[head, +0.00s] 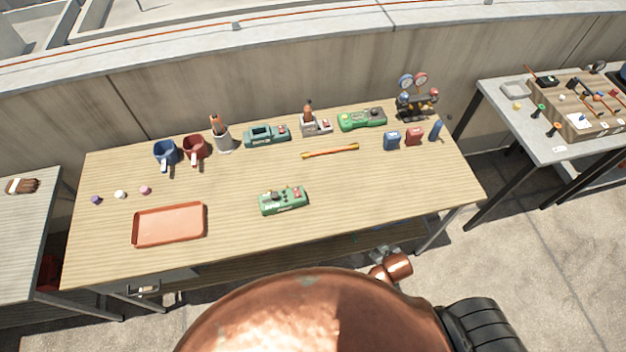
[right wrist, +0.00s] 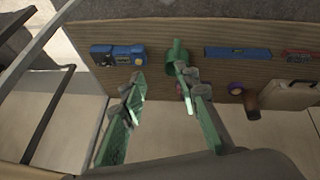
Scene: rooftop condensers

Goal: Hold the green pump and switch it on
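A green boxy unit with dark knobs and a red part (head: 283,200) sits near the front middle of the wooden table. A brighter green unit (head: 362,118) stands at the back right, and a dark teal-green one (head: 267,134) at the back middle. I cannot tell for certain which is the pump. My right gripper (head: 384,253) is below the table's front edge, apart from all three. In the right wrist view its fingers (right wrist: 158,88) are spread with nothing clearly between them. My left gripper is not in view.
An orange tray (head: 169,225) lies front left. The table's front right is clear. The right wrist view shows a wooden surface (right wrist: 165,32) bearing a blue device (right wrist: 118,55) and a green cylinder (right wrist: 177,50).

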